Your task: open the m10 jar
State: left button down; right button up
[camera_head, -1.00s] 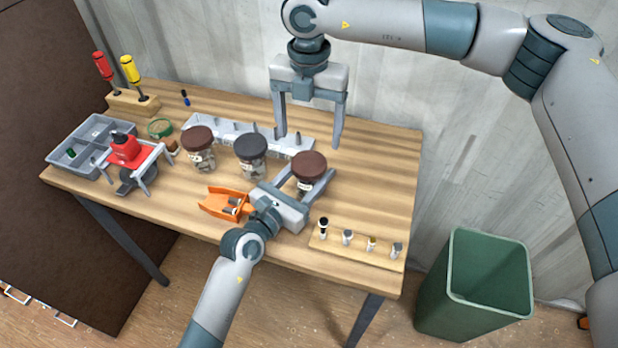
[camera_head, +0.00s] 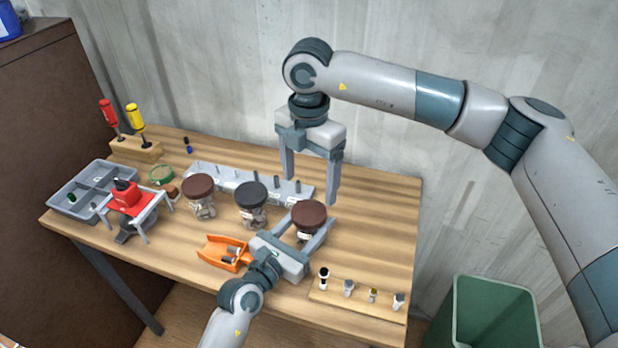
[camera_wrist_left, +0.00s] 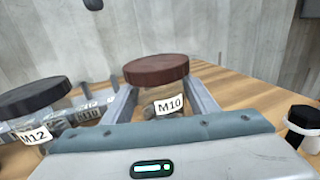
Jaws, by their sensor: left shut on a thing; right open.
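The M10 jar (camera_head: 309,218) is clear with a brown lid and stands upright at the right of the jar row. Its lid is on. In the left wrist view the jar (camera_wrist_left: 163,102) shows its "M10" label between the fingers. My left gripper (camera_head: 309,237) is shut on the jar's body from the near side, below the lid. My right gripper (camera_head: 310,190) is open and empty, pointing down behind and above the jar; its fingers are apart from the lid.
A black-lidded M12 jar (camera_head: 251,204) and another brown-lidded jar (camera_head: 200,196) stand to the left. An orange scoop (camera_head: 222,252) lies in front. A wooden strip with several bolts (camera_head: 357,299) is at the right front. The table's right side (camera_head: 385,215) is clear. A green bin (camera_head: 490,312) stands beyond.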

aim_at(309, 211)
jog(key=shift+f, duration=0.1)
jog(key=shift+f, duration=3.9)
jog(key=shift+c, duration=0.6)
jog(key=c, duration=1)
